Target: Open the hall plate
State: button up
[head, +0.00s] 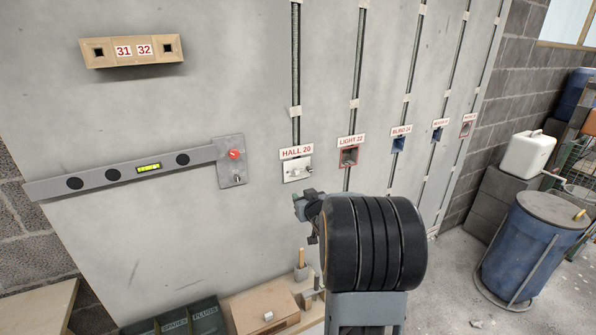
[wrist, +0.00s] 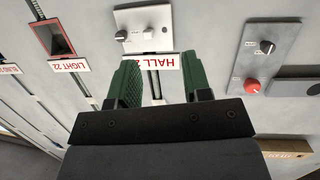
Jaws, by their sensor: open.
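The hall plate (head: 297,168) is a small white plate on the grey wall panel, under the HALL 20 label (head: 297,152). It sits flat on the wall. In the wrist view, which is upside down, the plate (wrist: 145,28) shows a dark round knob (wrist: 121,35) and a small raised part beside it. My gripper (wrist: 162,75) has green fingers, spread apart and empty. The HALL label shows between and beyond the fingertips, partly covered by one. In the head view my gripper (head: 303,206) is just below the plate, apart from it, partly hidden by my arm.
A grey plate with a red button (head: 234,155) is left of the hall plate, beside a long level bar (head: 120,175). LIGHT 22 (head: 349,157) and BLIND 24 (head: 398,145) boxes are to the right. A wooden box (head: 265,310) and bins (head: 180,322) stand below.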

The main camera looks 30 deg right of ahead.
aim_at(299, 171)
jog(key=d+t+y+p, duration=0.1)
jog(key=d+t, duration=0.2)
jog(key=d, duration=0.2)
jog(key=shift+n, duration=0.3)
jog(key=w+p, duration=0.1)
jog(key=w, duration=0.3)
jog(key=w+d+p, duration=0.1)
jog(key=w, duration=0.3)
jog(key=w+p, duration=0.1)
jog(key=w, duration=0.4)
jog(key=shift+w+d, duration=0.1)
jog(key=shift+d, duration=0.1)
grip_shut()
